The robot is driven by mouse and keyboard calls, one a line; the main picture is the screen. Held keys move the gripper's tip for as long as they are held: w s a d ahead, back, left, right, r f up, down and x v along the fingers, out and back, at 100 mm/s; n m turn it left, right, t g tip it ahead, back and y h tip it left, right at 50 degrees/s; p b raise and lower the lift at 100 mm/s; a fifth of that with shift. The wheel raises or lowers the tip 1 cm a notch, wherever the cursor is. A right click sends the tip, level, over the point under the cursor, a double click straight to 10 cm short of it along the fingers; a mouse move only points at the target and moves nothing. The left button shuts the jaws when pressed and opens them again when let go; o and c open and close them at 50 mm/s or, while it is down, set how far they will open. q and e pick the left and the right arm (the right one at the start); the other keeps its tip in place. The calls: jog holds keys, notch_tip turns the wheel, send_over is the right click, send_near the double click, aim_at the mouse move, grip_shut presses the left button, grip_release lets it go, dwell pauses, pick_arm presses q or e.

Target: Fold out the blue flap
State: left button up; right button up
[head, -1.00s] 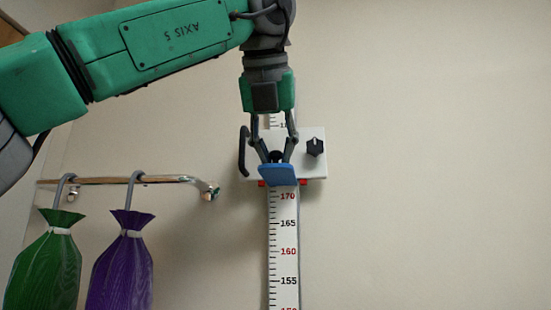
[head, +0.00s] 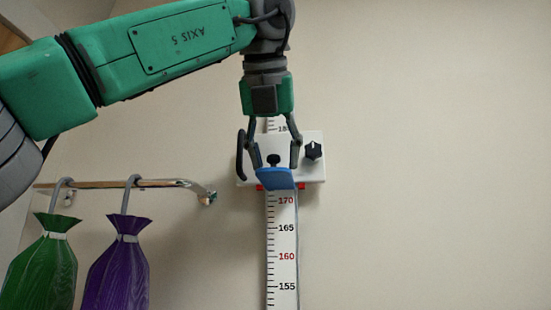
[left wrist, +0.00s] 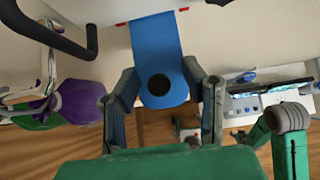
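The blue flap (head: 275,179) sticks out from the lower edge of a white box (head: 312,172) on the wall scale. A black round knob (head: 273,160) stands on the flap. My left gripper (head: 275,162) is open, with one finger on each side of the knob and flap. In the left wrist view the flap (left wrist: 156,48) reaches from the box down between the spread fingers (left wrist: 165,100), with the knob (left wrist: 158,85) near its rounded end. Gaps show between the knob and both fingers.
A black hook-shaped handle (head: 241,155) is close left of my left gripper, and a black dial (head: 313,150) is at its right. A metal rail (head: 155,184) holds a green bag (head: 42,265) and a purple bag (head: 117,265). The wall at right is bare.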

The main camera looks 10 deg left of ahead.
pick_arm(q)
jog(key=shift+v, duration=2.5)
jog(key=shift+s+d, duration=0.25)
jog(key=shift+s, duration=0.4)
jog(key=s, duration=1)
jog(key=shift+s, duration=0.25)
jog(key=shift+d, duration=0.2)
jog(key=shift+a+f, duration=0.1)
